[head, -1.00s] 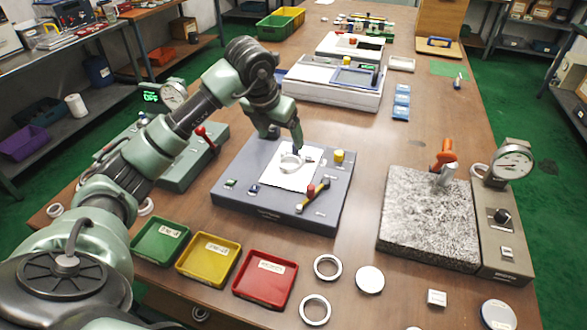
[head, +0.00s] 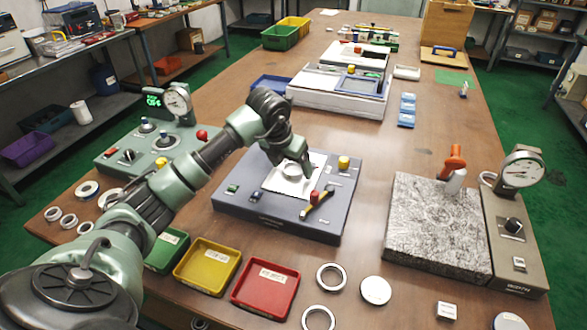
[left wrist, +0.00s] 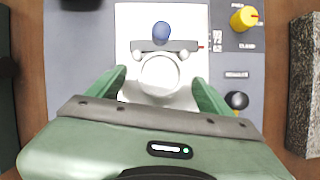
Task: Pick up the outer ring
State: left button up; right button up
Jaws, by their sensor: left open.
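A pale metal ring (head: 291,170), which looks like the outer ring, sits on the white plate (head: 280,185) of the grey fixture (head: 265,213). In the left wrist view the ring (left wrist: 160,74) shows as a bright round shape in front of a small bar with a blue knob (left wrist: 161,31). My left gripper (head: 301,166) is open at the ring. In the left wrist view its green fingers (left wrist: 158,84) stand on either side of the ring's near part, with gaps visible. Contact cannot be told. My right gripper is in neither view.
Loose rings (head: 331,277) and a round disc (head: 376,290) lie in front. Yellow (head: 207,266) and red (head: 265,289) trays stand nearer left. A granite block (head: 437,230) with a dial gauge (head: 522,171) is at right. A green gauge device (head: 150,150) is at left.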

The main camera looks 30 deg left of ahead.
pick_arm(q)
jog(key=c, duration=1.5)
jog(key=shift+c, duration=0.2)
